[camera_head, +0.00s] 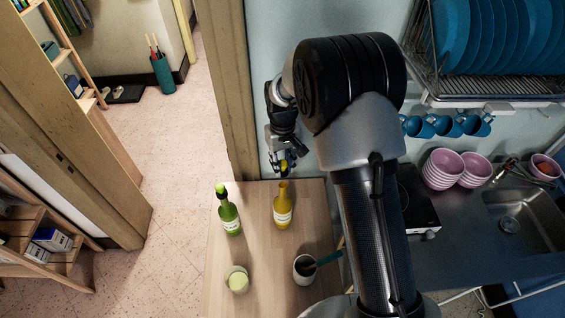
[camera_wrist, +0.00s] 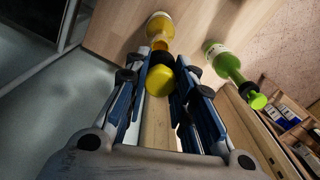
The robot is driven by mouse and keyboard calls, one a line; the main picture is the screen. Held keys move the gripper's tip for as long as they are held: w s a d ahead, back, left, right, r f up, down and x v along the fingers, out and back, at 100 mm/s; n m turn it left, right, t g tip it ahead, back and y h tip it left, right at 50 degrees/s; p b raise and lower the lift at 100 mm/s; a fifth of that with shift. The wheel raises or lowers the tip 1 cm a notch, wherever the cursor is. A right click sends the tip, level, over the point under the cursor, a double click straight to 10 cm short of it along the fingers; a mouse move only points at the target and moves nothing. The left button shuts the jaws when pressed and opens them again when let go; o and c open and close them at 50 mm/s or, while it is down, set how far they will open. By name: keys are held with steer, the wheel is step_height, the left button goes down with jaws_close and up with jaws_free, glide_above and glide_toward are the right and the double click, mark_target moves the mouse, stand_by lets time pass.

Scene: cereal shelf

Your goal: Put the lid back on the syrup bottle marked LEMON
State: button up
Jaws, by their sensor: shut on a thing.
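The yellow syrup bottle (camera_head: 283,211) stands upright on the wooden table with a pale label too small to read; it also shows in the wrist view (camera_wrist: 160,27). My gripper (camera_head: 285,168) is above this bottle's neck. It is shut on a yellow lid with a black collar (camera_wrist: 159,82). In the wrist view the collar lines up with the bottle's mouth; I cannot tell whether they touch. A green bottle (camera_head: 230,216) stands to the left, with a green and black lid on; it also shows in the wrist view (camera_wrist: 226,64).
A glass of pale green drink (camera_head: 237,280) and a dark-filled cup (camera_head: 304,268) stand nearer on the wooden table (camera_head: 262,250). A wooden post (camera_head: 228,90) rises behind the table. Pink bowls (camera_head: 443,169), a sink and a dish rack are at the right.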

steer(key=shift+f+b, duration=1.75)
steer(key=shift+f, duration=1.25)
steer(key=shift+f+b, duration=0.15)
steer(key=shift+b, duration=0.35)
stand_by(0.3)
steer(key=o, duration=0.9)
steer(key=shift+c, duration=0.2)
steer(key=shift+o, duration=0.3)
steer(key=o, duration=0.4)
